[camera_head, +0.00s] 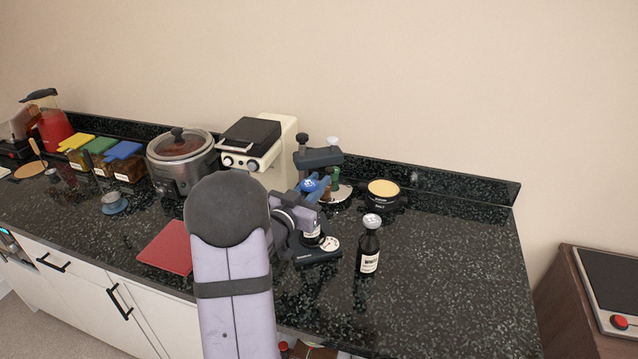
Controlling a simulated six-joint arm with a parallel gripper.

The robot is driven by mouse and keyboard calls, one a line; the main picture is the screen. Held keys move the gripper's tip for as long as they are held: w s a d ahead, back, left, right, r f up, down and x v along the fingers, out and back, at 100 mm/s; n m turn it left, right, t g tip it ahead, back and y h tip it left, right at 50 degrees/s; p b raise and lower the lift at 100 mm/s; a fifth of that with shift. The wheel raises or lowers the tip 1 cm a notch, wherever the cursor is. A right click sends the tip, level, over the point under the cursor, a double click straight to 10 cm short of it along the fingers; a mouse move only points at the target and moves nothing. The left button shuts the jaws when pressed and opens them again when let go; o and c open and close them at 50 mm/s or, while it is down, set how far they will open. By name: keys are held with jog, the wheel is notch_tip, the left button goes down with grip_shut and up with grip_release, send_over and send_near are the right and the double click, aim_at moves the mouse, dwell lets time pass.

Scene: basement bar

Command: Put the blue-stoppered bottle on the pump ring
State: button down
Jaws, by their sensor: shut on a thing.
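The blue round stopper (309,185) of a bottle shows just beyond my arm, in front of a small stand. My gripper (321,189) is at this stopper and appears shut on the blue-stoppered bottle. I cannot pick out the pump ring with certainty.
The stand (318,157) has a dark top and dark and pale stoppers. A dark labelled bottle (368,251) with a grey stopper stands at right. A salt tub (383,195) is behind it. A cream coffee machine (272,150) stands at left.

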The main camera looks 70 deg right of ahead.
jog(key=shift+d+f+p, duration=0.35)
jog(key=shift+d+f, duration=0.25)
jog(key=shift+f, duration=0.1)
jog(key=shift+s+f, duration=0.1)
jog(key=shift+f, duration=0.05)
jog(key=shift+f+b, duration=0.15)
jog(key=shift+b, duration=0.15)
jog(key=c, duration=1.5)
grip_release()
jog(key=shift+c, duration=0.2)
